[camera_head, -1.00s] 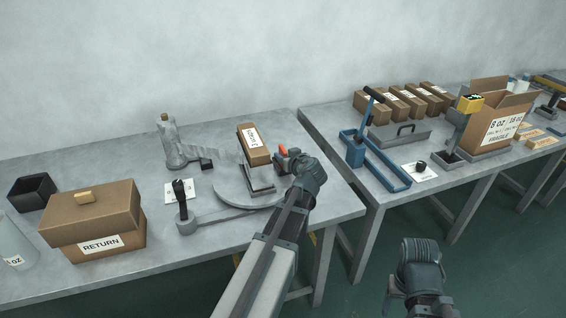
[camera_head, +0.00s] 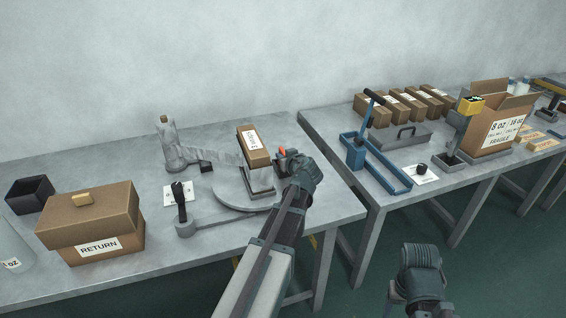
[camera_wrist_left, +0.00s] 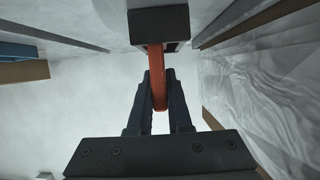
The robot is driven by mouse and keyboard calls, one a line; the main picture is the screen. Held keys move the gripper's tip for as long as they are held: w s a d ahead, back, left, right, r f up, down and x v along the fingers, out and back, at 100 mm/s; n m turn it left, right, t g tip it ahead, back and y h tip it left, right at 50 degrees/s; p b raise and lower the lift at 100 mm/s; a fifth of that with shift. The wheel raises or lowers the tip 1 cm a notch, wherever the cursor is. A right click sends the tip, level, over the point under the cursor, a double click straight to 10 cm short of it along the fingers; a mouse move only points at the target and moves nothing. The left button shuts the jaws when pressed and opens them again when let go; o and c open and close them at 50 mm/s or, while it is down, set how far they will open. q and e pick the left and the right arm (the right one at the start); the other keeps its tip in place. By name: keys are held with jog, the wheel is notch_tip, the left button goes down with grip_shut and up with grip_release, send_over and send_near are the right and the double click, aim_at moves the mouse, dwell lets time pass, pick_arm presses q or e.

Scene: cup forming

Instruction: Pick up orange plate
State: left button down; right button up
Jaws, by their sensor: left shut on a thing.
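The orange plate shows as a narrow orange-red strip (camera_wrist_left: 158,90) in the left wrist view. It stands edge-on between the two dark fingers of my left gripper (camera_wrist_left: 159,100), which is shut on it. Its far end meets a dark block (camera_wrist_left: 158,24). In the head view only a small bit of orange (camera_head: 281,152) shows at the tip of my left gripper (camera_head: 285,160), beside a brown box on a stand. Most of the plate is hidden there. My right arm is at the lower right, and its jaws do not show.
The brown box (camera_head: 254,147) stands just left of my left gripper, over a grey round base (camera_head: 232,190). A RETURN box (camera_head: 92,225) and a black bin (camera_head: 30,193) are at the left. A blue lever press (camera_head: 358,150) stands on the right table.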

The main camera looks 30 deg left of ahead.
pick_arm(q)
jog(key=shift+r, duration=0.15)
notch_tip(320, 180, up, 10)
jog(key=p, duration=1)
